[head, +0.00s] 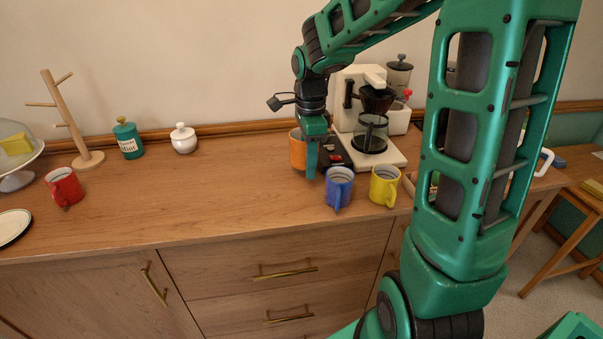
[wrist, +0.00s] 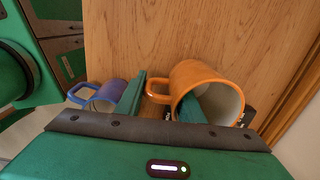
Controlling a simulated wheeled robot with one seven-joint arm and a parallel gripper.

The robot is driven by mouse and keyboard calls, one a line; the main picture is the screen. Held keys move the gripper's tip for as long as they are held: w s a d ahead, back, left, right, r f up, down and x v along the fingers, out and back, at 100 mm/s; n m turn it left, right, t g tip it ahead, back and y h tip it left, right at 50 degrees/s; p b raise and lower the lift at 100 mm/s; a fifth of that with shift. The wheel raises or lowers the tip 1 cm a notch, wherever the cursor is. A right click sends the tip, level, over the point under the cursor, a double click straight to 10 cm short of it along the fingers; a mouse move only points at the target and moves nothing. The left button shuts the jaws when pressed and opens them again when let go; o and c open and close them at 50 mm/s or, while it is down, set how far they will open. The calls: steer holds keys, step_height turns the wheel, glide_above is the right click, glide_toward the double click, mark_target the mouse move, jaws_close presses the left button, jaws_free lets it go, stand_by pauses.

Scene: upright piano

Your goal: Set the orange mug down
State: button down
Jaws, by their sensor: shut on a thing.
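The orange mug (head: 297,150) is over the wooden counter, left of the coffee maker, partly hidden by my gripper (head: 312,166). In the wrist view the orange mug (wrist: 205,72) has its opening towards the camera and its handle pointing left. My gripper (wrist: 162,104) is shut on it there, one finger inside the mug and the other outside on the handle side. The mug looks close to the counter, but I cannot tell whether its base touches it.
A blue mug (head: 339,187) and a yellow mug (head: 384,185) stand close on the right, before the coffee maker (head: 395,150). A red mug (head: 64,187), wooden mug tree (head: 70,120), teal jar (head: 128,140) and white pot (head: 183,138) are left. The counter's middle (head: 210,195) is clear.

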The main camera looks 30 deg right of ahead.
steer(key=shift+f, duration=1.5)
steer(key=shift+f, duration=0.1)
steer(key=c, duration=1.2)
jaws_free()
